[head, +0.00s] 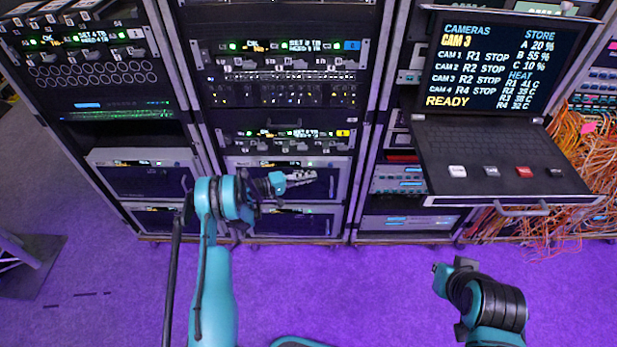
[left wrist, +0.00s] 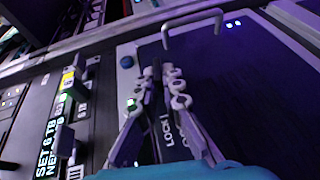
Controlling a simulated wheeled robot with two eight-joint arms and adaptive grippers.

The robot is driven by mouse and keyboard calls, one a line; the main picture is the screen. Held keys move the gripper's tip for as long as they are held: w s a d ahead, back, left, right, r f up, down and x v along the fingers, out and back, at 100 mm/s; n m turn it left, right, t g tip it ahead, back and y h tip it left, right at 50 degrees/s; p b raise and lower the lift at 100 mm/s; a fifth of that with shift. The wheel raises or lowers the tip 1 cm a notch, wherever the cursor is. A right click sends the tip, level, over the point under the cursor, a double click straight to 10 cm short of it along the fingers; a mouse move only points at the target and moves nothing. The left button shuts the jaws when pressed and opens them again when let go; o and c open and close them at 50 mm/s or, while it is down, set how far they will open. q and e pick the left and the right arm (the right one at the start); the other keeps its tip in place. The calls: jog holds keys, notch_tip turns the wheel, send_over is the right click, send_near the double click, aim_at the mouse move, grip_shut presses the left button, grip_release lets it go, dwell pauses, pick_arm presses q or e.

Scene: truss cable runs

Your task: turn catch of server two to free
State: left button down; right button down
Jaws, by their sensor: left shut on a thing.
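My left gripper (head: 303,177) reaches the front of the lower part of the middle rack. In the left wrist view its two fingers (left wrist: 159,78) close in beside a panel with the printed word LOCK (left wrist: 167,130). It is shut on a small part that looks like the catch, mostly hidden between the fingertips. I cannot read which way the catch is turned, nor a server number there. My right gripper (head: 448,272) hangs over the purple floor at the lower right, away from the racks; its fingers are too unclear to judge.
A fold-out console (head: 495,160) with a screen (head: 500,65) reading READY juts out at the right. Orange cables (head: 585,175) hang beside it. A pale bar handle (left wrist: 192,30) stands near the fingers in the left wrist view. The purple floor (head: 330,290) is clear in front.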

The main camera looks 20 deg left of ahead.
dwell(0.5)
pick_arm(q)
jog(key=c, duration=1.7)
grip_release()
jog(key=v, duration=1.2)
